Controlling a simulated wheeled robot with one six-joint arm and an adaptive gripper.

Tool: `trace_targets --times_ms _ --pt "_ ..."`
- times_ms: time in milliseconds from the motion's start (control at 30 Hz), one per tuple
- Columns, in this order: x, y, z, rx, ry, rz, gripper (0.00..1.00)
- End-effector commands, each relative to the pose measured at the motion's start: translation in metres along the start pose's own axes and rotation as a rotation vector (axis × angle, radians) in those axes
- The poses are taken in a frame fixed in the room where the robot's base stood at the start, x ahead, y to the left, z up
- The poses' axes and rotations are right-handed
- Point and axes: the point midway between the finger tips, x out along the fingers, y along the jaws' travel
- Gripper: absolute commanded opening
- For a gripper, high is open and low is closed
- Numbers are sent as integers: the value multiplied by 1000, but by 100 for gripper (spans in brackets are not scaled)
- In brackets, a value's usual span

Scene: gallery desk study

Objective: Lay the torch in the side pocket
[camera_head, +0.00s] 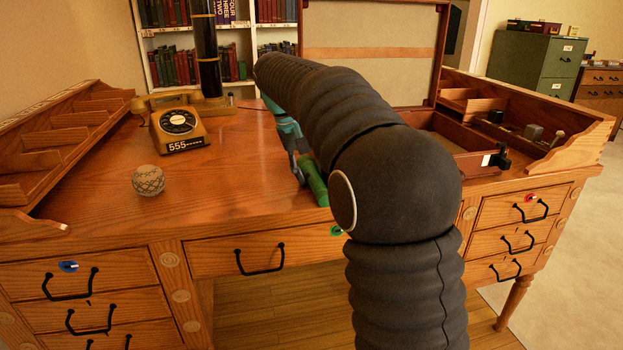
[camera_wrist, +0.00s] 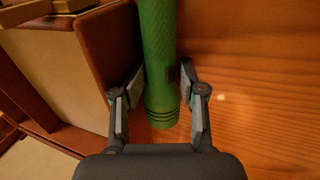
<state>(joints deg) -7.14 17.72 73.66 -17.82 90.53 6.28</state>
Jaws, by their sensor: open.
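The green torch (camera_wrist: 160,60) lies on the wooden desk top in the wrist view, between the two fingers of my open gripper (camera_wrist: 162,100). The fingers stand on either side of its barrel, with no grip visible. Its far end runs out of the top of the picture. In the head view part of the torch (camera_head: 313,184) shows near the desk's front, beside my gripper (camera_head: 300,163); my arm hides much around it. An open brown case (camera_head: 466,153) stands to the right, its lid raised. I cannot tell which compartment is the side pocket.
A yellow telephone (camera_head: 179,125) and a patterned ball (camera_head: 148,180) stand at left on the desk. Wooden organizers line the left (camera_head: 60,140) and right (camera_head: 545,115) sides. The brown case (camera_wrist: 108,45) is close to my left finger.

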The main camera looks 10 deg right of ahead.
Motion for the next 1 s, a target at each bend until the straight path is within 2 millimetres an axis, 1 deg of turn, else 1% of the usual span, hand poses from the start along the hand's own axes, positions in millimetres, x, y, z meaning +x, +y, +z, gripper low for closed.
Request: trace_targets --times_ms 100,133,167,200,267,300,633,767,867,1000 --pt "1 1 0 1 -2 1 42" --pt "1 1 0 1 -2 1 37" --pt "1 1 0 1 -2 1 30" --pt "1 1 0 1 -2 1 20" --pt "1 0 0 0 -2 1 5" --pt "1 0 0 0 -2 1 0" --pt "0 0 0 -1 -2 1 0" --pt "-3 1 0 -1 -1 1 0" --pt "-11 3 -1 0 1 1 0" --pt "-27 8 -1 0 3 1 0"
